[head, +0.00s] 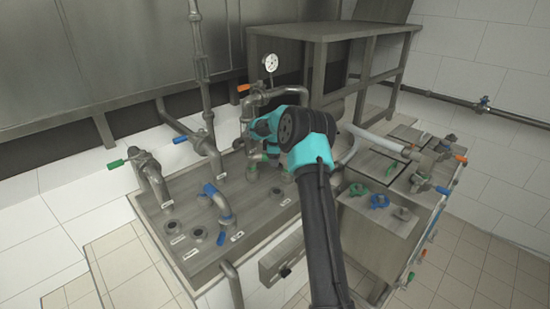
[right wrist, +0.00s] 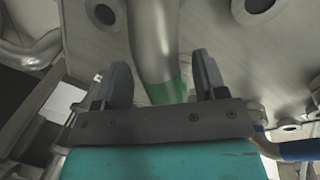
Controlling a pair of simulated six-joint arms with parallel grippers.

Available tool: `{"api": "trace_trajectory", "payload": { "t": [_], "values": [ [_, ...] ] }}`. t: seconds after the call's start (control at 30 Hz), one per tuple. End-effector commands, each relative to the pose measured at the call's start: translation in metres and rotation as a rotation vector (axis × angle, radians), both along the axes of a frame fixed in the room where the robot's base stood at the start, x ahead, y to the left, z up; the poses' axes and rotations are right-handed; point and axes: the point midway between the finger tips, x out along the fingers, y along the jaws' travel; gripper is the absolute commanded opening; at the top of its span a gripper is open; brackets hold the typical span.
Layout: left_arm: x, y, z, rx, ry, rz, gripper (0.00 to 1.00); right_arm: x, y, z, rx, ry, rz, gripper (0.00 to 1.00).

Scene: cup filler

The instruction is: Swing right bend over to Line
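A steel pipe bend with a green band (right wrist: 168,92) runs between the two fingers of my right gripper (right wrist: 160,80) in the right wrist view. The fingers are spread, with gaps visible on both sides of the pipe. In the head view, my right arm's teal wrist covers much of this bend, and the fingertips cannot be made out. Another bend with blue ends (head: 225,208) stands on the grey panel to the left of my arm. Its blue end also shows in the right wrist view (right wrist: 300,150). My left gripper is not in view.
The grey panel (head: 255,222) has several round ports, including one at its front (head: 198,233). A pressure gauge (head: 271,62) and vertical pipes stand behind my wrist. A steel box with blue and green valves (head: 379,200) stands to the right of my arm.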

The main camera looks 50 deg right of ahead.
Motion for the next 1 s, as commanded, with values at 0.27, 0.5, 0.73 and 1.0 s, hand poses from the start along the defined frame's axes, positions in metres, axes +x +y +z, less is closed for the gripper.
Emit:
{"api": "trace_trajectory", "payload": {
  "t": [0.27, 0.5, 0.73, 1.0],
  "values": [
    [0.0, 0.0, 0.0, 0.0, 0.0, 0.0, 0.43, 0.0, 0.0, 0.002, 0.0, 0.0, 0.0, 0.65],
    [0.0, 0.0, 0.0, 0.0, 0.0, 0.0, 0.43, -0.003, 0.003, 0.023, -0.002, -0.001, 0.0, 0.65],
    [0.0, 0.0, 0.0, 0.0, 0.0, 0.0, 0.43, -0.007, 0.01, 0.064, -0.001, -0.002, 0.0, 0.65],
    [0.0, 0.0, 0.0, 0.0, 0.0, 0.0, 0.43, -0.013, 0.019, 0.115, 0.0, -0.003, 0.0, 0.65]
  ]
}}
